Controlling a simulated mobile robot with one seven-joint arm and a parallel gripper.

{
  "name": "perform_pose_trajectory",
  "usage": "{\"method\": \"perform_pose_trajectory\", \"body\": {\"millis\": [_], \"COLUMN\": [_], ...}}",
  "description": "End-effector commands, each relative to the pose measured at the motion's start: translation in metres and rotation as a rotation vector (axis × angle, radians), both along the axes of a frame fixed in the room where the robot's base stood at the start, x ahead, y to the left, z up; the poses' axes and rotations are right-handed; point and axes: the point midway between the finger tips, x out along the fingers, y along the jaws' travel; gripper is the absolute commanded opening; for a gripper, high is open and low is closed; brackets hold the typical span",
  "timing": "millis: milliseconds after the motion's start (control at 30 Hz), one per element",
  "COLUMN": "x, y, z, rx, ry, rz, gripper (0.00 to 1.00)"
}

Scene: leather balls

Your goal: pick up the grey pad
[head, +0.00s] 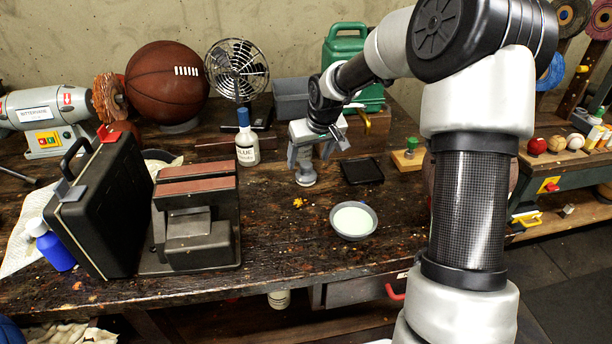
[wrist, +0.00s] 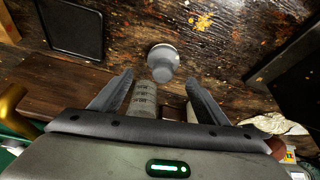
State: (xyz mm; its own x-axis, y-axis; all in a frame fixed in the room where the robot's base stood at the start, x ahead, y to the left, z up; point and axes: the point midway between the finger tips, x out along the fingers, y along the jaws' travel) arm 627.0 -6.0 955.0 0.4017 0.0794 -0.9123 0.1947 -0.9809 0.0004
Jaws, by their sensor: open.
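I take the grey pad to be the small round grey piece (head: 306,177) standing on the dark wooden bench in the head view. In the wrist view the grey pad (wrist: 163,60) lies just beyond the fingertips, about centred between them. My gripper (head: 309,158) is over it and points down, with its fingers spread. In the wrist view my gripper (wrist: 160,78) is open, with nothing held between its fingers. The head view does not show clearly whether a finger touches the pad.
A black tray (head: 362,170) lies just right of the pad; it also shows in the wrist view (wrist: 72,28). A glue bottle (head: 246,140) stands to the left. A shallow bowl (head: 353,236) sits in front. Bare bench (head: 285,240) lies between bowl and grey machine (head: 195,225).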

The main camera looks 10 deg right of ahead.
Motion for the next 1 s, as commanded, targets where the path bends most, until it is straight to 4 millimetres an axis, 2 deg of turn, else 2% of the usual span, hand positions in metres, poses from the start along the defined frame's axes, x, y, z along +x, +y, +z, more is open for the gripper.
{"method": "perform_pose_trajectory", "body": {"millis": [100,233,500,767,1000], "x": [0.003,0.011,0.013,0.013,0.013], "y": [0.005,0.007,0.006,0.006,0.006], "z": [-0.021,-0.037,-0.04,-0.04,-0.039], "rx": [0.002,0.002,0.0,0.001,0.0], "ry": [0.003,0.001,-0.001,0.0,-0.001], "rz": [0.002,0.001,0.001,0.0,0.0], "gripper": [0.69,0.69,0.69,0.25,0.24]}}
